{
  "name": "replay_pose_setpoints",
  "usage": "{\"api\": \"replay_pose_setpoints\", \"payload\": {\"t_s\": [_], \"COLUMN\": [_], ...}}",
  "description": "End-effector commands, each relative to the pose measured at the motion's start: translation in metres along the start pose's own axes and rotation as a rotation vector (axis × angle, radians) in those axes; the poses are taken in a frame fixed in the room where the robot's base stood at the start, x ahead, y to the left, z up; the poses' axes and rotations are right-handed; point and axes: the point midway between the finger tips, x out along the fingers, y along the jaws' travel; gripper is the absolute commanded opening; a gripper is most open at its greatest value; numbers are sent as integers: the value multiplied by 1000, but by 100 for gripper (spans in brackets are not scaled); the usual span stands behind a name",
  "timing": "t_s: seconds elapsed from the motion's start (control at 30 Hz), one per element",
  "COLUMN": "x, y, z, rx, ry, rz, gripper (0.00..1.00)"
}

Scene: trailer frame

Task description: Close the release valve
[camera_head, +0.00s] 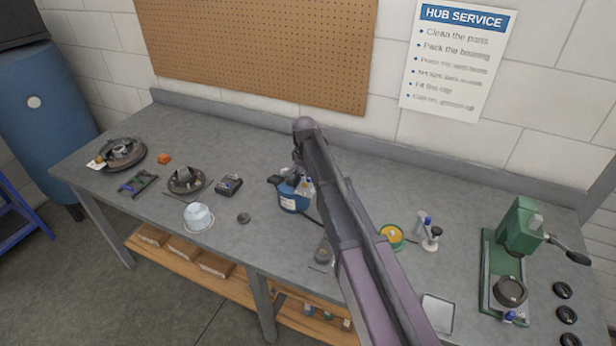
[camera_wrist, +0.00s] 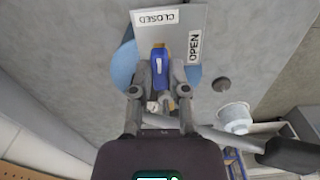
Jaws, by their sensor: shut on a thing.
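The release valve's blue lever (camera_wrist: 160,76) stands between the fingers of my gripper (camera_wrist: 162,88) in the wrist view, and the gripper is shut on it. Behind it is a grey plate (camera_wrist: 178,37) with a CLOSED label (camera_wrist: 155,17) at the top and an OPEN label (camera_wrist: 194,46) at the right. The lever lies roughly upright in this view, its far end toward the CLOSED label. In the camera_head view the blue unit (camera_head: 290,203) stands mid-bench, and my arm hides part of it and most of the gripper.
The grey bench (camera_head: 255,262) also holds a white bowl (camera_head: 198,217), a dark hub part (camera_head: 186,180), a yellow-green tin (camera_head: 391,235), a metal tray (camera_head: 437,312) and a green press (camera_head: 520,230). A pegboard (camera_head: 255,45) is on the wall behind.

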Motion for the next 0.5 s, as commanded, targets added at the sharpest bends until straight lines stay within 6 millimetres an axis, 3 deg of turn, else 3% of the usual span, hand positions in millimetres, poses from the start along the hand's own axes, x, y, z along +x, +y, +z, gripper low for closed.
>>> {"api": "replay_pose_setpoints", "payload": {"t_s": [0.5], "x": [1], "y": [-6], "z": [0], "rx": [-46], "ry": [2], "rz": [-11], "gripper": [0]}}
